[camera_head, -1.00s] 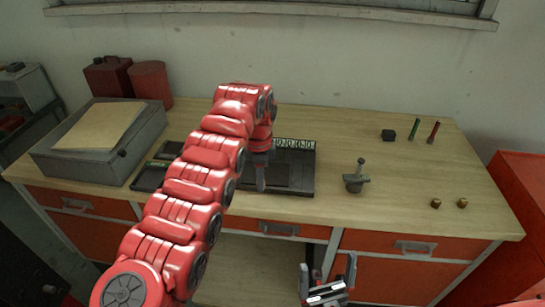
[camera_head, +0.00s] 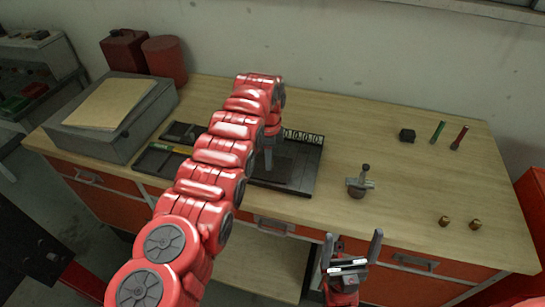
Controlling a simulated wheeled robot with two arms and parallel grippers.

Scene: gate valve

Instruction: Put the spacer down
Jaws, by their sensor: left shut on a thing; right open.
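My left arm reaches in over the black tray (camera_head: 300,176), and its gripper (camera_head: 268,158) points down at the tray's middle. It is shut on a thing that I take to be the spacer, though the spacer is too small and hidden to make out. I cannot tell whether it touches the tray. My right gripper (camera_head: 352,252) is open and empty in front of the bench's front edge, below the small grey valve (camera_head: 357,184). The valve stands upright on the wooden top, right of the tray.
A grey case (camera_head: 115,130) fills the bench's left side, with red cans (camera_head: 165,60) behind it. At the right lie a black block (camera_head: 407,135), a green rod (camera_head: 438,131), a red rod (camera_head: 459,137) and two brass pieces (camera_head: 460,223). The bench's middle back is clear.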

